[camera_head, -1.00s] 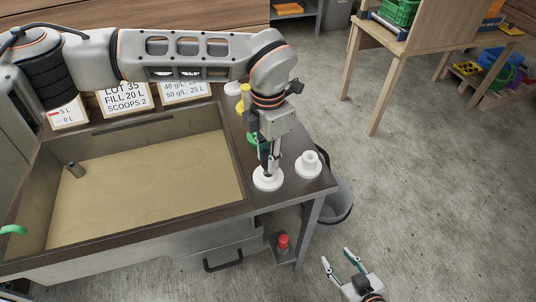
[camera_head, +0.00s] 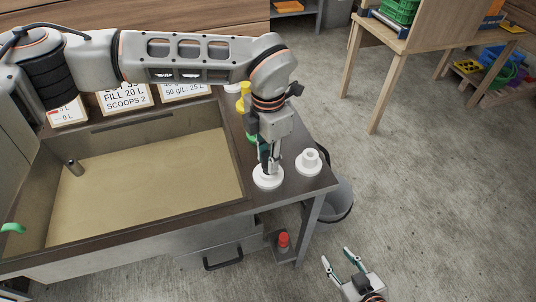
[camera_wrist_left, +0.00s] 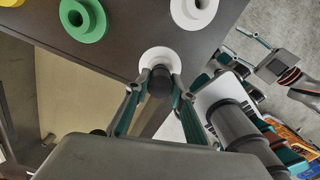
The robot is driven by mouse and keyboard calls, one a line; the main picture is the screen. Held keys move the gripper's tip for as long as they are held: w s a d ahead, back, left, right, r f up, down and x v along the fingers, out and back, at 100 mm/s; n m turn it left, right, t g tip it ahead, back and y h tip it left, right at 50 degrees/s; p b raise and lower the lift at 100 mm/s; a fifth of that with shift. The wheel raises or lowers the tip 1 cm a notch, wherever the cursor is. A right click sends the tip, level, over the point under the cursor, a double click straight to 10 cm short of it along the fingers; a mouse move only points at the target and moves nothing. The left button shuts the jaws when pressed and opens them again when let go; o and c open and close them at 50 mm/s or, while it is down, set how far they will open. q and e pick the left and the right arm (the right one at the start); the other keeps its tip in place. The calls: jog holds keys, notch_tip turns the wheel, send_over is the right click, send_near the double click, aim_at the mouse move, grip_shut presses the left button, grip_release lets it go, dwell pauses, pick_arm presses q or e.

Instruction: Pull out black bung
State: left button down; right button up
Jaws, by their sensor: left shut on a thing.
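My left gripper (camera_head: 268,168) points down over a white round fitting (camera_head: 268,183) near the table's front right corner. In the left wrist view the gripper (camera_wrist_left: 160,84) is shut on the black bung (camera_wrist_left: 159,79), a dark round piece between the fingertips. The bung overlaps the near edge of the white fitting (camera_wrist_left: 160,55). I cannot tell how deep it sits in it. In the head view the fingers mostly hide the bung. My right gripper (camera_head: 336,256) is open and empty, low over the floor.
A second white fitting (camera_head: 309,163) stands just right. Green (camera_wrist_left: 83,18) and yellow (camera_wrist_left: 12,2) fittings stand farther back. A grey bucket (camera_head: 341,200) stands beside the table.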

pick_arm(q)
jog(key=shift+f+b, duration=0.35)
jog(key=shift+f, duration=0.6)
jog(key=c, duration=1.6)
grip_release()
jog(key=shift+c, duration=0.2)
